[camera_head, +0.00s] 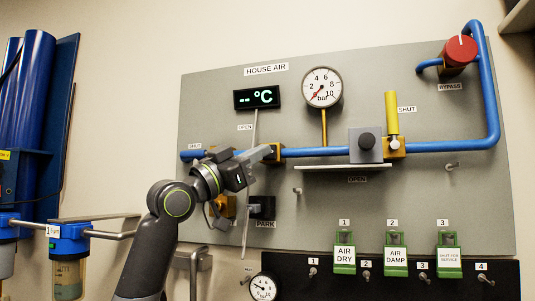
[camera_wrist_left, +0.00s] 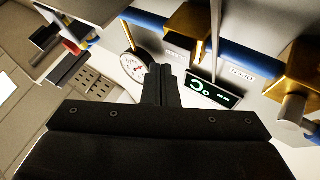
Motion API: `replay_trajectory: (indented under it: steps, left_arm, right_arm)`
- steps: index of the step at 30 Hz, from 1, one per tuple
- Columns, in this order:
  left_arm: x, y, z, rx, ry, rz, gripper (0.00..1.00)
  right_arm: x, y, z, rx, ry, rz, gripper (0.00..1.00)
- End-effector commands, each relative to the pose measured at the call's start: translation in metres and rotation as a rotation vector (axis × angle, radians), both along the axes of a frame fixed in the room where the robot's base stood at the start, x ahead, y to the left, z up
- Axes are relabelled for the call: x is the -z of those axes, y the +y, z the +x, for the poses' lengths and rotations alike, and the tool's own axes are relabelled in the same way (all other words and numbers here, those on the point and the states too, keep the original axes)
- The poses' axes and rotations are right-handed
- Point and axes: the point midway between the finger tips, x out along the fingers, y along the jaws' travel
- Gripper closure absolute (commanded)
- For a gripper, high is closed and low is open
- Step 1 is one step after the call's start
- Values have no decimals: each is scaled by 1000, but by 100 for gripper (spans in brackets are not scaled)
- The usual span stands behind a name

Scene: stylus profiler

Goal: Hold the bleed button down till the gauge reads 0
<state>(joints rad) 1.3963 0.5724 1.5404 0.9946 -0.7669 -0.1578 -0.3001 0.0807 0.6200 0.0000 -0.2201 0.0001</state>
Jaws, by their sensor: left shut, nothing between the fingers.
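The round gauge (camera_head: 322,88), marked in bar, sits upper middle on the panel. Its red needle points to the lower left, near the low end; the exact reading is too small to tell. My right gripper is not in view.
A blue pipe (camera_head: 460,146) crosses the panel, with a yellow valve handle (camera_head: 392,113) at right and a red bypass knob (camera_head: 460,49) above. A temperature display (camera_head: 257,97) is left of the gauge. Green tags (camera_head: 396,262) hang below.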

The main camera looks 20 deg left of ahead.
Motion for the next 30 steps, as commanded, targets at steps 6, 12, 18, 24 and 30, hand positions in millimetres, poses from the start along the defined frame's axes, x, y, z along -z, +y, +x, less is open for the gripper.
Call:
replay_trajectory:
  steps: [6, 12, 18, 24, 30]
  left_arm:
    - [3, 1, -22, -1, -4, 2, 100]
    - [2, 1, -41, -1, -3, 1, 100]
    - [0, 2, -48, -1, -1, 0, 100]
    - [0, 2, -47, -1, 0, 0, 100]
    - [0, 2, -47, 0, 0, 0, 100]
  right_arm:
    - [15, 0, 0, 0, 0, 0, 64]
    - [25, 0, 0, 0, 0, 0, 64]
    - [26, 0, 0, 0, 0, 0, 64]
    - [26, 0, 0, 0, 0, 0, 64]
    - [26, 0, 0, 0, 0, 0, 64]
